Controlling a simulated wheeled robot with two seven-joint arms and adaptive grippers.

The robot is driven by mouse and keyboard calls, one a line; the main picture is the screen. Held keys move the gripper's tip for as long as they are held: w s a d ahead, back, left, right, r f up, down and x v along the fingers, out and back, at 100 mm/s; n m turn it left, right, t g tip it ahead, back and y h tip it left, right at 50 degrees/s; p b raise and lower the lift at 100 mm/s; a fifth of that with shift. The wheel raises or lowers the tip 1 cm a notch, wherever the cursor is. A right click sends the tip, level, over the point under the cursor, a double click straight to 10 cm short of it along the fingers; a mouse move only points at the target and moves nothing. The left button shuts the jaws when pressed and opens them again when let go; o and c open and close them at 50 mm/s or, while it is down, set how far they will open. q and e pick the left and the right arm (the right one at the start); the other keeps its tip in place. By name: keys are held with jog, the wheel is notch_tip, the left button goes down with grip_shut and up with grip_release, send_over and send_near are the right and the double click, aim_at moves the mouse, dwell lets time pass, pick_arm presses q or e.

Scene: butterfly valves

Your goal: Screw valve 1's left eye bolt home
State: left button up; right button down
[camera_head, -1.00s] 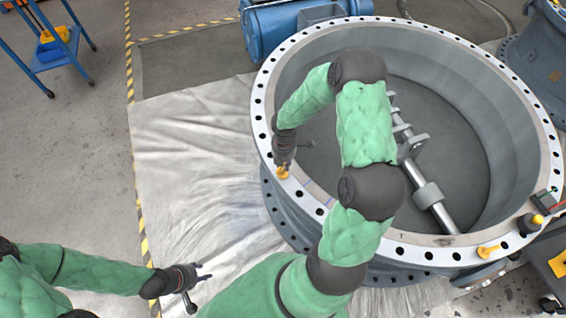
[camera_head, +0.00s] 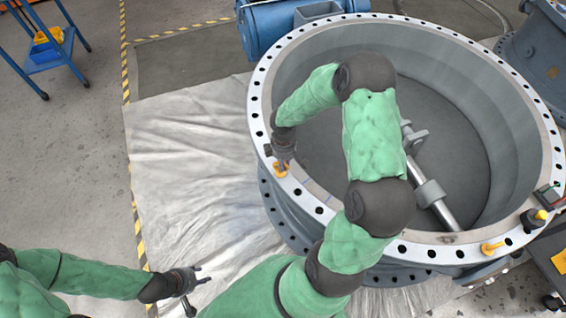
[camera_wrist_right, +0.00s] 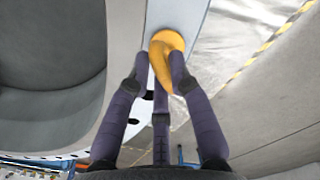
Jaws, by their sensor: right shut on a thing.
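Valve 1 is the large grey ring with a pale flange (camera_head: 262,92) full of bolt holes. Its left eye bolt (camera_head: 281,172) is yellow and stands at the flange's left edge. My right gripper (camera_head: 282,162) is over it, fingers pointing down. In the right wrist view the yellow eye bolt (camera_wrist_right: 166,50) sits between the fingertips of my right gripper (camera_wrist_right: 160,85), which is shut on it. The bolt's shank and thread are hidden. My left gripper (camera_head: 196,284) is open and empty, low over the sheet, away from the valve.
Another yellow eye bolt (camera_head: 492,247) is on the flange's front right. The silvery sheet (camera_head: 180,150) is clear.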

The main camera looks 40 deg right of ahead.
jog(key=m+b, duration=0.1)
jog(key=m, duration=0.3)
jog(key=shift+s+a+m+b, duration=0.15)
jog(key=shift+m+b, duration=0.15)
jog(key=shift+b, duration=0.05)
jog(key=shift+s+a+m+b, duration=0.15)
jog(key=shift+m+b, duration=0.5)
jog(key=shift+m, duration=1.25)
jog(key=c, duration=1.1)
grip_release()
notch_tip(320, 180, up, 12)
